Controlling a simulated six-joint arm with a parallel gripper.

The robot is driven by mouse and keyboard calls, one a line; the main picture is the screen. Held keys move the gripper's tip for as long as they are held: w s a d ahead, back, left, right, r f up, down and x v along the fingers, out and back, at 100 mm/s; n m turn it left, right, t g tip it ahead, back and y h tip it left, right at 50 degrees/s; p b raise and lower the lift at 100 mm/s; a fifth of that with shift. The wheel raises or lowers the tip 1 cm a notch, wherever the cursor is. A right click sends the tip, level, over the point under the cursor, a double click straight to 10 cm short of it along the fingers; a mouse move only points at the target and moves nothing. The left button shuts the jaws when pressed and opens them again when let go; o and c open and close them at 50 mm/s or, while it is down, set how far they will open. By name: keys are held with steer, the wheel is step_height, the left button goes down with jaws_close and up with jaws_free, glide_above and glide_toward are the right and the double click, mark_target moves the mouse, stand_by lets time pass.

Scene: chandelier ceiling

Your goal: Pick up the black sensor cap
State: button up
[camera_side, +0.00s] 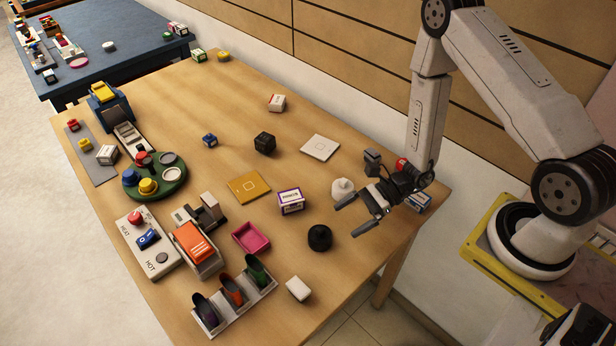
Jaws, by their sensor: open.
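A short round black piece (320,237), which looks like the black sensor cap, stands on the wooden table (215,110) near its right front part. A dark blocky piece (265,142) sits farther back, and I cannot tell for certain which of the two is the cap. My gripper (347,218) is open, its two dark fingers apart and pointing left. Nothing shows between them. In the picture it is just above and right of the round black piece. Its height over the table is hard to judge.
A white rounded item (342,188) is close behind my fingers. A purple-edged box (291,200) stands left of them, and a white block (298,289) lies toward the front. Bare table surrounds the round black piece.

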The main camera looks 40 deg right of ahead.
mark_target(327, 231)
steer(key=shift+x, duration=1.25)
steer(key=shift+x, duration=2.65)
steer(key=shift+r, duration=0.1)
steer(key=c, duration=1.1)
steer(key=shift+r, duration=0.15)
steer(key=shift+r, duration=4.85)
